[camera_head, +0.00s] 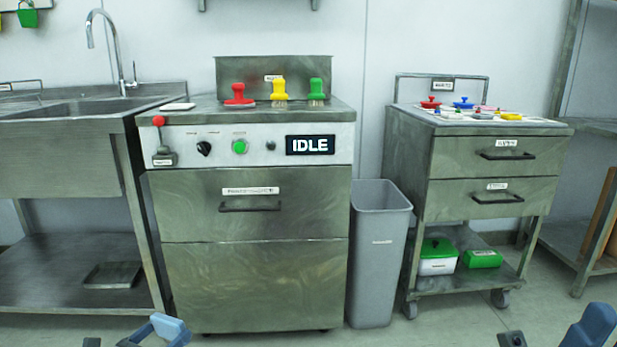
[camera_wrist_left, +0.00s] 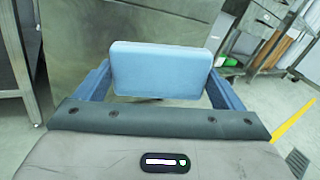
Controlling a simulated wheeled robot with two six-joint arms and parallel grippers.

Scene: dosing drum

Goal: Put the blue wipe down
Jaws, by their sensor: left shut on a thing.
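The blue wipe is a light blue, thick rectangular pad, seen large in the left wrist view (camera_wrist_left: 160,70). My left gripper (camera_wrist_left: 160,88) is shut on it, with a blue finger at each side. In the head view the wipe (camera_head: 170,329) and my left gripper (camera_head: 158,331) show at the bottom edge, in front of the steel machine (camera_head: 250,285). The wipe is held in the air, clear of any surface. Of my right gripper (camera_head: 592,328), only a blue part shows at the bottom right corner, so its jaws cannot be judged.
Red, yellow (camera_head: 278,91) and green brushes stand on the machine's top. A sink bench (camera_head: 60,160) is at left, a grey bin (camera_head: 378,255) right of the machine. A drawer cart (camera_head: 490,165) holds coloured items on top and green-lidded boxes below. Floor in front is clear.

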